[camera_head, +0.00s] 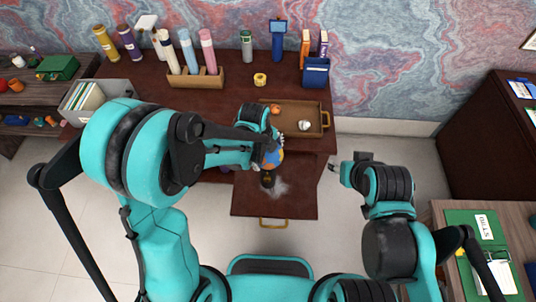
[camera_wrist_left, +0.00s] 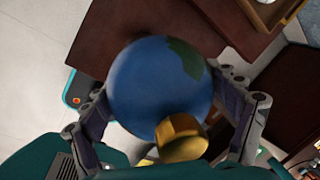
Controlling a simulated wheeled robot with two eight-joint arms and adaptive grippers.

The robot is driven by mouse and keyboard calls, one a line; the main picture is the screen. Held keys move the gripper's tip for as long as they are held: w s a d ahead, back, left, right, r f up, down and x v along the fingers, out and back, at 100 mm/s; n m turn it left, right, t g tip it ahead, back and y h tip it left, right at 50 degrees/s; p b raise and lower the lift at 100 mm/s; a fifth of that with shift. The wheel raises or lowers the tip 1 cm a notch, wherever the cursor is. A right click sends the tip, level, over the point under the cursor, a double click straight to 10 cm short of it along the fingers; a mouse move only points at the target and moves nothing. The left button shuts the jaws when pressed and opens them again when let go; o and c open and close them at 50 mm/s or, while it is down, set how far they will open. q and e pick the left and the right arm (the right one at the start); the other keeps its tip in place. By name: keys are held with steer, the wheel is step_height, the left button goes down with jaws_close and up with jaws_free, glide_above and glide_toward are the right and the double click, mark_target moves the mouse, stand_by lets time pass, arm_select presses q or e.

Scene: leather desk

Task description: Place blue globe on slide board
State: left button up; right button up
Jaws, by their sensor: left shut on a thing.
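My left gripper (camera_head: 268,148) is shut around the ball, with a finger on each side in the wrist view. The slide board (camera_head: 245,207) is a dark reddish-brown panel at the desk front, with a gold handle. The globe is over its upper part; I cannot tell whether the base touches it. My right gripper (camera_head: 337,169) is empty, right of the board.
A wooden tray (camera_head: 318,119) with a gold handle holds small items behind the board. The desk (camera_head: 225,110) carries bottles, a blue holder (camera_head: 316,72) and a grey file box (camera_head: 103,93). The board's front and left parts are bare.

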arm_select(q)
steer(key=shift+s, duration=0.1)
steer(key=shift+f, duration=0.15)
steer(key=o, duration=1.7)
